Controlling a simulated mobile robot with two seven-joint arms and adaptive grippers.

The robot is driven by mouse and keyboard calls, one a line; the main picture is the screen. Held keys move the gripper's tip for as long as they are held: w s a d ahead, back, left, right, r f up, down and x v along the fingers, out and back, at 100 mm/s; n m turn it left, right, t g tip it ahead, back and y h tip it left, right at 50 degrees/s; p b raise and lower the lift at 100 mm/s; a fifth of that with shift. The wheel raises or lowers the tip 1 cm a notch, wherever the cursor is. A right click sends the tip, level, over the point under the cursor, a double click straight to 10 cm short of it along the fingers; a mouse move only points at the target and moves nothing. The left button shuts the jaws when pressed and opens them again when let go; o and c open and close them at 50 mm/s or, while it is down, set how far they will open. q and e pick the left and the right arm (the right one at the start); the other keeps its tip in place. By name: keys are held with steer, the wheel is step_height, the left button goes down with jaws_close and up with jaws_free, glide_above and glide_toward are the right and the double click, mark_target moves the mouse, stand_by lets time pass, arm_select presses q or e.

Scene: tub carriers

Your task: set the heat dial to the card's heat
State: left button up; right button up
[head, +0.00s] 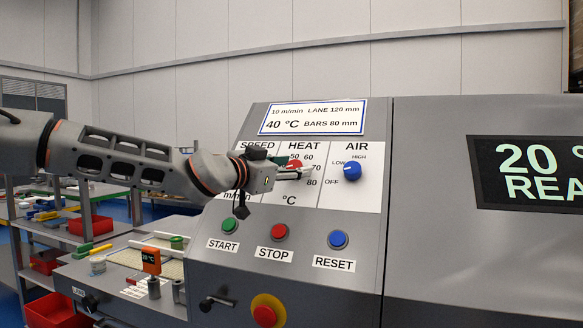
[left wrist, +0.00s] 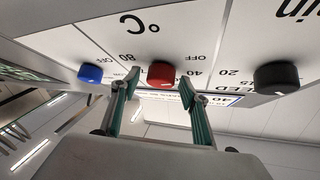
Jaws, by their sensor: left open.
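The red heat dial (head: 294,164) is on the sloped panel under the word HEAT, partly hidden by my left gripper (head: 292,172). The card (head: 312,117) above reads 40 °C. In the left wrist view, the red dial (left wrist: 161,74) sits between the two fingertips of my open left gripper (left wrist: 160,85), with a gap visible on each side. The 40 and 80 marks show upside down beside it. A small white mark shows on the dial, but I cannot tell which number it points to. My right gripper is not in view.
The blue air dial (head: 352,171) is right of the heat dial. The black speed dial (left wrist: 277,77) is on the other side. Below are the green start (head: 230,225), red stop (head: 279,232) and blue reset (head: 338,239) buttons. A display (head: 530,170) shows 20 and REA, cut off.

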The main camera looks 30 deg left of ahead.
arm_select(q)
steer(key=c, duration=1.1)
steer(key=shift+m+h, duration=0.3)
steer(key=shift+m, duration=0.1)
steer(key=shift+a+m+g+h, duration=0.15)
steer(key=shift+m+g+h, duration=0.35)
steer(key=shift+m+h, duration=0.55)
steer(key=m+g+h, duration=0.1)
steer(key=m, duration=0.1)
steer(key=m+h, duration=0.1)
steer(key=m, duration=0.1)
steer(key=shift+r+g, duration=0.2)
steer(key=shift+g, duration=0.2)
steer(key=shift+m+g+h+p, duration=0.65)
steer(key=shift+m+g, duration=0.65)
steer(key=shift+m, duration=0.75)
